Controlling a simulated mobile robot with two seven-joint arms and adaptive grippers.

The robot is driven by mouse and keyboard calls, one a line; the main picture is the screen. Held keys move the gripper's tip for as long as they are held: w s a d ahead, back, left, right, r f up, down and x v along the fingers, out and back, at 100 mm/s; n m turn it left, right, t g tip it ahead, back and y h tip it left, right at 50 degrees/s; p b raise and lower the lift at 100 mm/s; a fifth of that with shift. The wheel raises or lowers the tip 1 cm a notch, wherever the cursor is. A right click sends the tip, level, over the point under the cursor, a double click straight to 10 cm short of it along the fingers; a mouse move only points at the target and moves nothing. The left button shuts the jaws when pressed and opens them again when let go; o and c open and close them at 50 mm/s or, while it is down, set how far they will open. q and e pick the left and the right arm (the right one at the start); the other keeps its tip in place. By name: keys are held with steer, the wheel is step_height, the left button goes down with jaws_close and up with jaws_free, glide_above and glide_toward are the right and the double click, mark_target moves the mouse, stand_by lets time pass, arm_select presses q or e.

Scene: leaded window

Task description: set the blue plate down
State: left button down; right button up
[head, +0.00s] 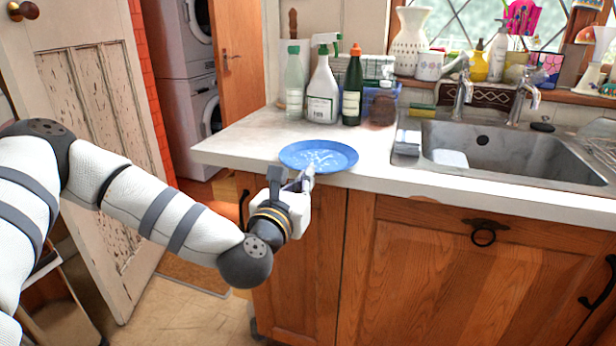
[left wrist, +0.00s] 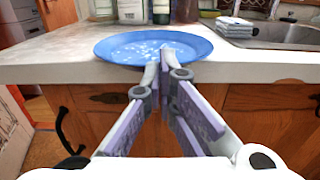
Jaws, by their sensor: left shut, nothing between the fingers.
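The blue plate (head: 318,155) has white markings and appears to lie flat on the light countertop (head: 235,143), close to its front edge. In the left wrist view the plate (left wrist: 122,47) is just beyond the fingertips. My left gripper (head: 304,180) is at the plate's near rim, with its fingertips (left wrist: 166,64) together and nothing held between them. The fingertips overlap the rim in both views, and I cannot tell whether they touch it. My right gripper is not in view.
Several bottles (head: 322,95) stand behind the plate. A metal sink (head: 500,150) with taps is to the right. Wooden cabinet doors (head: 440,270) lie below the counter. The countertop left of the plate is clear. A peeling door (head: 95,110) stands at left.

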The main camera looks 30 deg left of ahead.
arm_select(q)
steer(key=shift+w, duration=0.25)
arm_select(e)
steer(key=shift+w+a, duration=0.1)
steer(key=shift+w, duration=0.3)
arm_select(q)
steer(key=x, duration=0.1)
steer(key=b+x, duration=0.1)
steer(key=x, duration=0.1)
steer(key=shift+w+a+f, duration=0.15)
steer(key=shift+w+f, duration=0.05)
steer(key=shift+w, duration=0.1)
steer(key=shift+w+r, duration=0.15)
steer(key=shift+r, duration=0.1)
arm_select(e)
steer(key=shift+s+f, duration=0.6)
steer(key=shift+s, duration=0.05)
